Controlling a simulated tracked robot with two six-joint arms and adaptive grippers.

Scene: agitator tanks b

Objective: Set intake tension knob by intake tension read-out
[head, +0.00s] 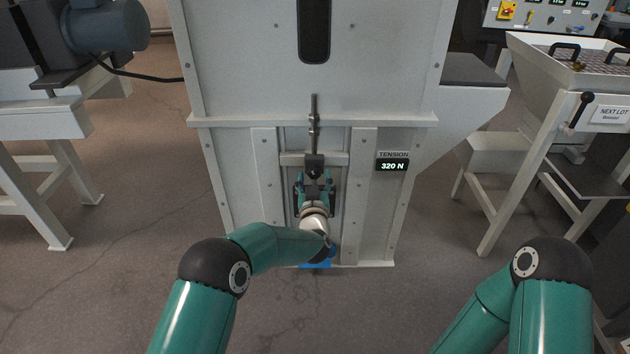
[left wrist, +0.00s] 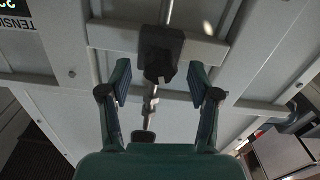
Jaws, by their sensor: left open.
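The tension read-out (head: 392,165) is on the right of the pale cabinet's lower front and shows 320 N under the word TENSION. A dark knob-like block (head: 314,161) sits on a short crossbar left of it, with an upright metal rod (head: 315,112) above. My left gripper (head: 314,183) is just below and in front of the block. In the left wrist view, the open left gripper (left wrist: 160,80) has its fingers on either side of the dark block (left wrist: 160,52), with visible gaps; the view is upside down. My right gripper is out of view.
Uprights (head: 264,185) flank the crossbar on the cabinet front. A grey motor on a stand (head: 105,25) is at the left. A hopper table (head: 545,75) with a NEXT LOT sign (head: 610,114) is at the right. The floor in front is clear.

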